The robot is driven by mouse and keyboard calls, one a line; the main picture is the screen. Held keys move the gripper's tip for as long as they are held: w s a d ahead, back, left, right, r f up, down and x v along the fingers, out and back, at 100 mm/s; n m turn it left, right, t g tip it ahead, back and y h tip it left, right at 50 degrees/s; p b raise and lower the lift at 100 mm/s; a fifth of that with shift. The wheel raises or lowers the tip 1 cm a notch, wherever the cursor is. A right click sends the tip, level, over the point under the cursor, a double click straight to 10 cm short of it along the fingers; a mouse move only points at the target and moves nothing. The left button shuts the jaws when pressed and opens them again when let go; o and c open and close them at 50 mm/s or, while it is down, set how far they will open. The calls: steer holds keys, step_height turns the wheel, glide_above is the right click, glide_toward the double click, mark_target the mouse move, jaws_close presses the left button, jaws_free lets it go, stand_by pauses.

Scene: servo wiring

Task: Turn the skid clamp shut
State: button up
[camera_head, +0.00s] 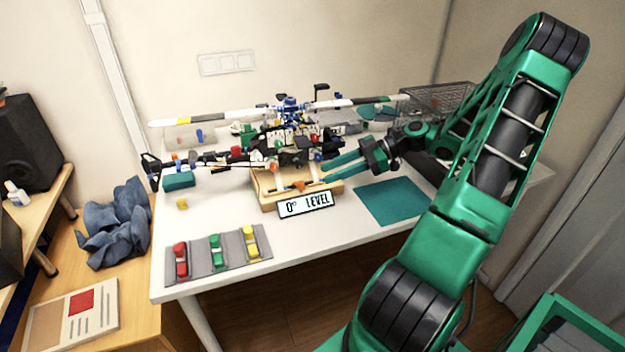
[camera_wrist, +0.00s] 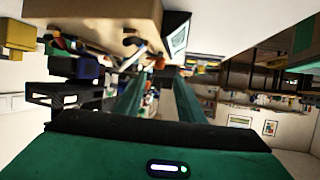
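The skid clamp appears to be the small orange-tipped piece (camera_head: 299,185) on the front of the wooden stand (camera_head: 320,194), under the model helicopter (camera_head: 290,138). In the wrist view a small orange lever (camera_wrist: 131,40) shows beside the stand's wooden block (camera_wrist: 95,18); how far it is turned I cannot tell. My gripper (camera_head: 325,171) reaches in from the right, its tips close to the right side of the stand and helicopter. Its two green fingers are apart in the wrist view (camera_wrist: 158,90), with nothing seen held between them. Contact with the clamp cannot be made out.
A "0° LEVEL" sign (camera_head: 306,205) leans at the stand's front. A grey mat (camera_head: 198,258) holds red, green and yellow tools at the front left. A teal mat (camera_head: 393,201) lies to the right. A wire basket (camera_head: 437,101) stands behind my arm. The front table middle is clear.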

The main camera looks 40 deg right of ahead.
mark_target(299, 183)
steer(key=x, duration=0.7)
steer(key=shift+a, duration=0.1)
jaws_close()
